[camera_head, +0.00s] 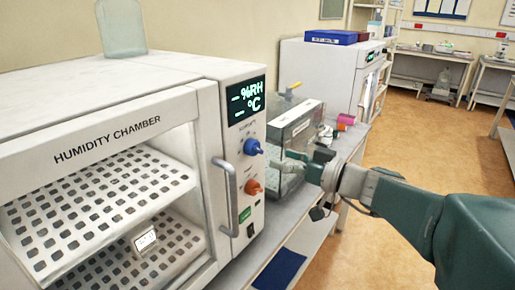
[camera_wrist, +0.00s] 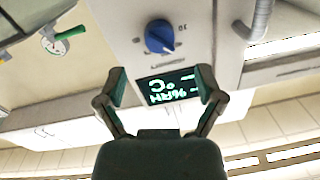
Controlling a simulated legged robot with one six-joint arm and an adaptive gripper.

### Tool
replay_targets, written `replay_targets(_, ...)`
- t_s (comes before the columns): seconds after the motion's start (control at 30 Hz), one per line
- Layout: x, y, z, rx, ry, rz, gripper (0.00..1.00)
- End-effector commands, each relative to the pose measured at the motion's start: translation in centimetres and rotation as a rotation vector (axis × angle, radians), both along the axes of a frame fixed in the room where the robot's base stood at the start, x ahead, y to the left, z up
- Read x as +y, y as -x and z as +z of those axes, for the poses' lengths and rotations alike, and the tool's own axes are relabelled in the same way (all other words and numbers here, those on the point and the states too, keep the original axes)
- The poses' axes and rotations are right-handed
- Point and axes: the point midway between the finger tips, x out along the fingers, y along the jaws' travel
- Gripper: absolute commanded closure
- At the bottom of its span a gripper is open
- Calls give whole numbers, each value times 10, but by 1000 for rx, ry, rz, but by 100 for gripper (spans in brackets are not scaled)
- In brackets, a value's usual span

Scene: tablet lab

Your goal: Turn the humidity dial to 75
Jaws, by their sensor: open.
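The humidity chamber (camera_head: 190,100) stands at the left with its display (camera_head: 247,100) lit, showing dashes before %RH and °C. A blue dial (camera_head: 252,147) sits below the display, and an orange-red dial (camera_head: 253,187) sits lower. My gripper (camera_head: 287,162) is in front of the panel, right of the blue dial, open and empty. In the wrist view the panel appears upside down. There the blue dial (camera_wrist: 159,36) lies beyond my open fingers (camera_wrist: 161,86), apart from them, and the display (camera_wrist: 168,88) shows between the fingertips. A "30" mark is beside the dial; other scale marks are unclear.
A door handle (camera_head: 228,195) projects left of the dials. A clear-lidded box (camera_head: 294,130) stands behind my gripper on the bench.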

Motion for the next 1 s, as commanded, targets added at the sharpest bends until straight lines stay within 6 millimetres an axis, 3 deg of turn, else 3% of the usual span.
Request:
replay_targets(0.3, 45, -30, -1, 1, 0, 3, 14)
replay_targets(0.73, 55, -37, 0, 1, 0, 0, 14)
replay_targets(0.9, 55, -37, 0, 1, 0, 0, 89)
replay_targets(0.93, 55, -37, 0, 1, 0, 0, 96)
replay_targets(1.0, 55, -37, 0, 1, 0, -1, 96)
